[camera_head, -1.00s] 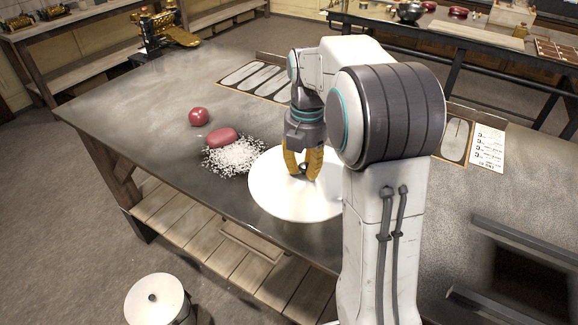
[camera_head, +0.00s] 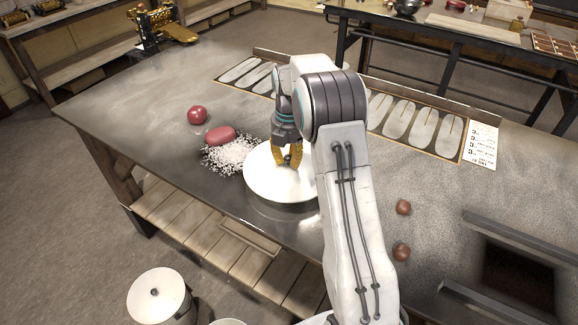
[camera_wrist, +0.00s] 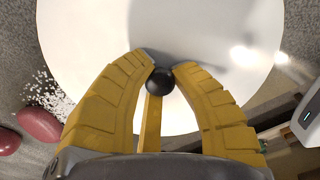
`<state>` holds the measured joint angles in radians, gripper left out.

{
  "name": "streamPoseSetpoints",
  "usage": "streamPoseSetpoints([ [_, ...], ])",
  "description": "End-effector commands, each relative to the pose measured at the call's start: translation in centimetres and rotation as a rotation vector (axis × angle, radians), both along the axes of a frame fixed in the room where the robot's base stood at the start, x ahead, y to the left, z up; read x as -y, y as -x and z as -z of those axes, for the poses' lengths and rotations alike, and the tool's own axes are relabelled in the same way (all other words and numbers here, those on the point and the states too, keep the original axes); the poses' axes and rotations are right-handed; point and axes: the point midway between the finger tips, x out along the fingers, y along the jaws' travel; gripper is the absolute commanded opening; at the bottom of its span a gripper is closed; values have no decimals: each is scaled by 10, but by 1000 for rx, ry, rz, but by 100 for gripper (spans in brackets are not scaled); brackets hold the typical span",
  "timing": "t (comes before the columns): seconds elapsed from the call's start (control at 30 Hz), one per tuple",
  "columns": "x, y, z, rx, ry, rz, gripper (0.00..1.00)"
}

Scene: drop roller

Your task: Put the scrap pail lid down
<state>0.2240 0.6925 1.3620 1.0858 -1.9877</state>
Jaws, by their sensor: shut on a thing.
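The scrap pail lid (camera_head: 262,186) is a round white disc with a small black knob. My gripper (camera_head: 289,160) is above its middle, with yellow fingers closed on the knob. In the wrist view the knob (camera_wrist: 160,81) sits between the fingertips (camera_wrist: 162,75), and the lid (camera_wrist: 90,40) fills most of the picture. The lid is level over the grey worktable (camera_head: 130,105), with a dark shadow or reflection under its near edge. I cannot tell if it touches the table. My arm hides its right side.
White crumbs (camera_head: 232,158) and a red lump (camera_head: 220,135) lie just left of the lid, with a red ball (camera_head: 197,115) beyond. Two brown balls (camera_head: 402,207) lie to the right. A lidded white pail (camera_head: 157,296) stands on the floor.

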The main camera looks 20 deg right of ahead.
Motion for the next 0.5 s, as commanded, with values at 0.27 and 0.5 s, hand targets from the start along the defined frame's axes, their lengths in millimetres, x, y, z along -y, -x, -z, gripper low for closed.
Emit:
streamPoseSetpoints([
  [0.27,0,1,29,-2,-1,0,0],
  [0.5,0,1,33,0,0,0,0],
])
